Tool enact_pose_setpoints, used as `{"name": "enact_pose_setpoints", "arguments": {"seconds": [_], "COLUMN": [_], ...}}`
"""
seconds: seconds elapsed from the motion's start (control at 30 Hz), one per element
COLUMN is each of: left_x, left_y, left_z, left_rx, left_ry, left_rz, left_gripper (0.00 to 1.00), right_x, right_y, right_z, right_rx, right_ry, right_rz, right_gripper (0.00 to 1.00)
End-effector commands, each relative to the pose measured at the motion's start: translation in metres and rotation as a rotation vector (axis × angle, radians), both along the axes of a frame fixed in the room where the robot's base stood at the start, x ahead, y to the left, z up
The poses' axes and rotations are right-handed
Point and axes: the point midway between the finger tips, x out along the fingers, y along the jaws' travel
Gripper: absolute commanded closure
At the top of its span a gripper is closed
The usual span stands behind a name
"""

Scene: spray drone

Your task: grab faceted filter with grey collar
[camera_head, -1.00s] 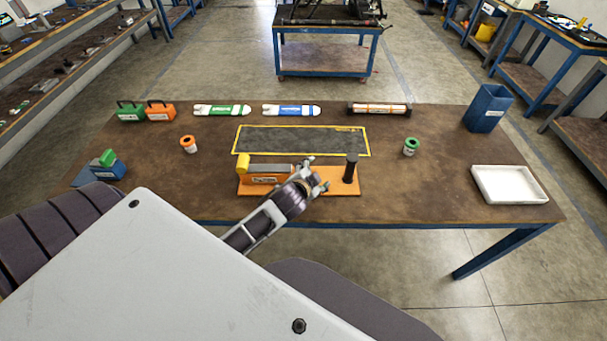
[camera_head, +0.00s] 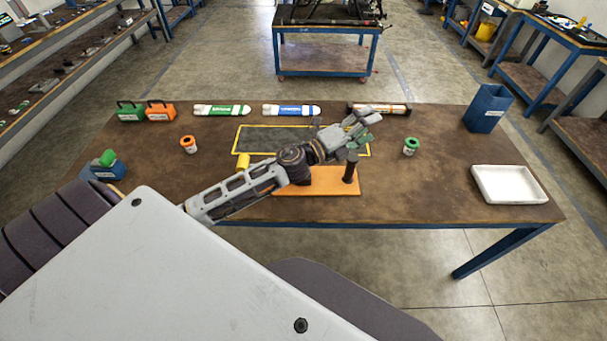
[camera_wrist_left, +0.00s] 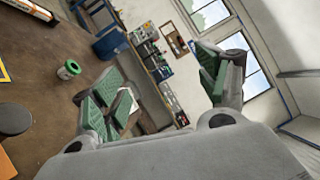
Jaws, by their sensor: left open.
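I cannot make out a faceted filter with a grey collar for sure. A small white jar with an orange ring top (camera_head: 188,146) stands at the table's left. A similar jar with a green ring top (camera_head: 410,148) stands right of the centre and also shows in the left wrist view (camera_wrist_left: 69,70). My left gripper (camera_head: 370,126) is open and empty above the right end of the yellow-edged dark mat, left of the green-topped jar. In the left wrist view its green-padded fingers (camera_wrist_left: 158,90) stand wide apart. My right gripper is out of view.
An orange fixture (camera_head: 325,185) with a dark upright post (camera_head: 351,168) is partly hidden by my left arm. White bottles (camera_head: 222,110) and an orange-striped tube (camera_head: 380,108) line the back. A white tray (camera_head: 509,185) and blue bin (camera_head: 488,107) stand right.

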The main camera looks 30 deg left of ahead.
Motion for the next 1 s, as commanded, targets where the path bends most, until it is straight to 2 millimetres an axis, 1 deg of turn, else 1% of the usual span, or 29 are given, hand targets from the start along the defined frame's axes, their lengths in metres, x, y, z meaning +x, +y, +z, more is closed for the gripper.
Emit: {"name": "enact_pose_setpoints", "arguments": {"seconds": [0.1,0.27,0.4,0.53,0.67,0.77,0.87,1.0], "left_x": [-0.003,-0.011,-0.018,-0.024,-0.030,-0.034,-0.037,-0.041], "left_y": [-0.013,-0.026,-0.032,-0.031,-0.023,-0.012,0.003,0.031], "left_z": [0.004,0.000,-0.009,-0.023,-0.039,-0.052,-0.066,-0.084], "left_rx": [0.132,0.316,0.480,0.636,0.793,0.915,1.036,1.203], "left_ry": [-0.072,-0.156,-0.216,-0.258,-0.287,-0.299,-0.302,-0.289], "left_rz": [-0.090,-0.214,-0.320,-0.417,-0.513,-0.585,-0.658,-0.758], "left_gripper": [0.26,0.26,0.26,0.26,0.26,0.26,0.26,0.26], "right_x": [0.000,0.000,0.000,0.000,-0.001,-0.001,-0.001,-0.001], "right_y": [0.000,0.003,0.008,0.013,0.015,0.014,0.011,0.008], "right_z": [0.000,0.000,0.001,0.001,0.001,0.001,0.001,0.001], "right_rx": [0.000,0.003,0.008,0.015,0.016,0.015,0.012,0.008], "right_ry": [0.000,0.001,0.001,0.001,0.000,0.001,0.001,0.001], "right_rz": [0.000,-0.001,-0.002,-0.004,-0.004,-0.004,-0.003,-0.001], "right_gripper": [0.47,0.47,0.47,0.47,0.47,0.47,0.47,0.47]}}
